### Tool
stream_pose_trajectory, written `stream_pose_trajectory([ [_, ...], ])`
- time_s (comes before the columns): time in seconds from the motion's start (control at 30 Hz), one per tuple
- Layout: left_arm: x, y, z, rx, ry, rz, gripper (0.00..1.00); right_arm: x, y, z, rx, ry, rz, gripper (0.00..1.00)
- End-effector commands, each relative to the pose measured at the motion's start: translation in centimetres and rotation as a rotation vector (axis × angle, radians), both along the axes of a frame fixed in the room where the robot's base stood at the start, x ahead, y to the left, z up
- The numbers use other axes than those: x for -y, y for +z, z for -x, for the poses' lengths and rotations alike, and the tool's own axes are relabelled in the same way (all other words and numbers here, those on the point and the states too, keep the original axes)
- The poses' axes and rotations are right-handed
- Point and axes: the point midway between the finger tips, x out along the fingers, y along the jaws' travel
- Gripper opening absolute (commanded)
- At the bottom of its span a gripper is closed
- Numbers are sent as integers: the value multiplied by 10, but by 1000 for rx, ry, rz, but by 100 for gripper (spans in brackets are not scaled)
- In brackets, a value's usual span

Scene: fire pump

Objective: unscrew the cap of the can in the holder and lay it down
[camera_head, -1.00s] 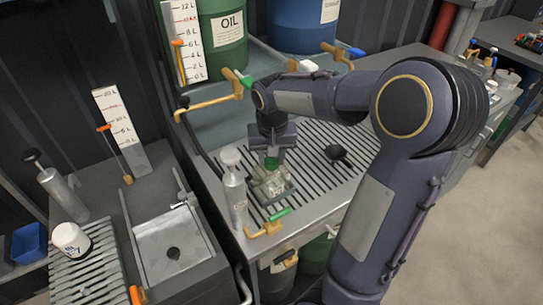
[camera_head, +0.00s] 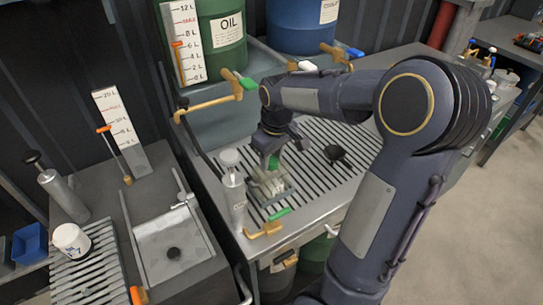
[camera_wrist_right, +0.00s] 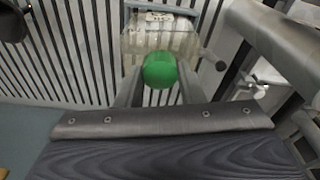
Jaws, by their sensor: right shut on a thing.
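My right gripper (camera_wrist_right: 158,85) is shut on a green cap (camera_wrist_right: 160,70), with a finger on each side of it. In the head view the green cap (camera_head: 273,161) shows just under my right gripper, above the can. The can (camera_wrist_right: 160,38) is clear and see-through, and in the head view it stands on the slatted bench top (camera_head: 270,185) in its holder. Whether the cap still touches the can's neck cannot be told. My left gripper is not in view.
A grey pump bottle (camera_head: 234,195) stands just left of the can. A black round thing (camera_head: 335,153) lies on the slats to the right. A green-handled tap (camera_head: 270,226) is at the bench's front edge. The slats right of the can are mostly clear.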

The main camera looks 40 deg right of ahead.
Motion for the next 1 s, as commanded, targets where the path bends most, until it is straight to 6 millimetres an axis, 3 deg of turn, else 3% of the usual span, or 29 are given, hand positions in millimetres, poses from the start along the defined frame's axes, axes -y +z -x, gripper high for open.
stream_pose_trajectory([
  [0.27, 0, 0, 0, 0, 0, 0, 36, 0, 0, 0, 0, 18, 0, 14],
  [0.6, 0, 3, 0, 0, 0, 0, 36, 1, 0, 0, 0, 380, -1, 14],
  [1.0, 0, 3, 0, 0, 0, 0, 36, 1, 1, 0, 0, 411, 0, 14],
])
